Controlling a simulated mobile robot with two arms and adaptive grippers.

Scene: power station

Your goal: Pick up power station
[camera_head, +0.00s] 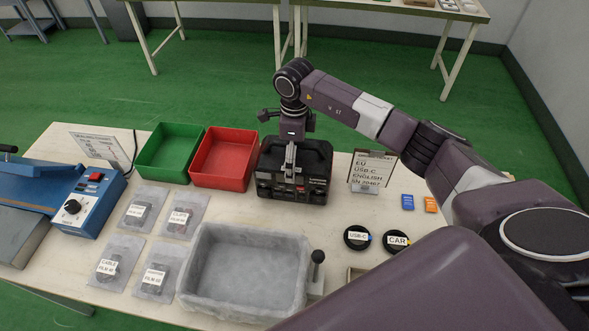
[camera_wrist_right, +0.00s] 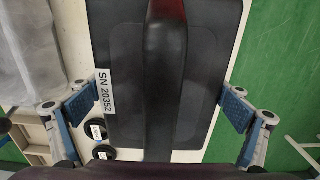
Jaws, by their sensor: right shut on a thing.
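The black power station (camera_head: 312,188) stands on the white table behind the grey tray, its front panel facing me. My right gripper (camera_head: 290,160) reaches down onto its top from above and is shut on it. In the right wrist view the power station's dark top (camera_wrist_right: 122,60) fills the middle, with a raised bar along its centre and a white label (camera_wrist_right: 104,92) reading SN 20352. The blue finger pads of my right gripper (camera_wrist_right: 160,105) show at its left and right sides. Whether its base touches the table is hard to tell. My left gripper is out of view.
A red bin (camera_head: 223,181) stands just left of the power station, with a green bin (camera_head: 168,176) beyond. A grey tray (camera_head: 190,290), a blue sealing machine (camera_head: 95,208) and several bagged items share the table. A label stand (camera_head: 372,166) is close on the right.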

